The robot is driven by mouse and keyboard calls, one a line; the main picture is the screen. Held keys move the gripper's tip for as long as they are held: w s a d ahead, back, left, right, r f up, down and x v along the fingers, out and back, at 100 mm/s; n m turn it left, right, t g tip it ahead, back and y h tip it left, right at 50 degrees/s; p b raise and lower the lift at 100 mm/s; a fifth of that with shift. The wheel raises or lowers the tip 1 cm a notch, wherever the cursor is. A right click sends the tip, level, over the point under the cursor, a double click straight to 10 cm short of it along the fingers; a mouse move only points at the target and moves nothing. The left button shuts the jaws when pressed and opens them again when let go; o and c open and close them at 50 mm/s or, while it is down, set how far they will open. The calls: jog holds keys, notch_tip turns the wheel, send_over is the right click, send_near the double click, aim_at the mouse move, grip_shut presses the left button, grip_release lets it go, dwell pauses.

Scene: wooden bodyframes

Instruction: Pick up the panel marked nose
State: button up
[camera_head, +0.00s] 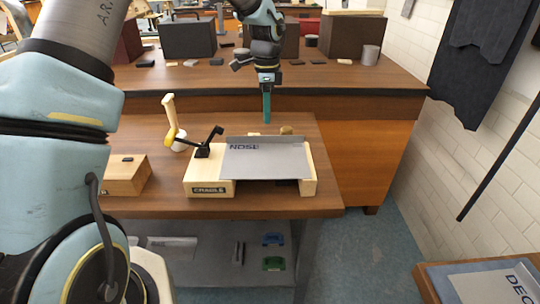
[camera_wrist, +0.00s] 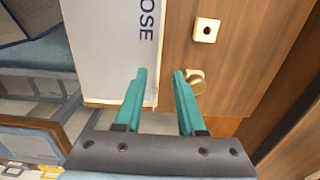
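The grey panel marked NOSE (camera_head: 262,163) lies flat across the wooden cradle (camera_head: 208,187), bridging its two blocks. It has a raised lip along its far edge. In the wrist view the panel (camera_wrist: 110,50) fills the upper left, with its lettered side and lipped edge toward the fingers. My gripper (camera_head: 267,121) points down near the panel's far edge. The wrist view shows my gripper (camera_wrist: 159,73) open and empty, its teal fingers on either side of the line of that edge. The height between fingertips and lip is hard to tell.
A black toggle clamp (camera_head: 208,143) stands at the panel's left, with a pale-handled tool (camera_head: 170,118) behind it. A small wooden block (camera_head: 127,175) sits farther left. A brass-coloured knob (camera_wrist: 196,81) is close to the right finger. Another panel (camera_head: 497,286) lies lower right.

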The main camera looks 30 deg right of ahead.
aim_at(265, 155)
jog(key=f, duration=0.1)
jog(key=f+p, duration=0.1)
jog(key=f, duration=0.1)
jog(key=f+p, duration=0.1)
jog(key=f, duration=0.1)
jog(key=shift+s+a+f, duration=0.15)
jog(key=shift+a+f, duration=0.1)
jog(key=shift+a, duration=0.15)
jog(key=shift+f, duration=0.55)
grip_shut()
jog(key=shift+p, duration=0.3)
dwell(0.4)
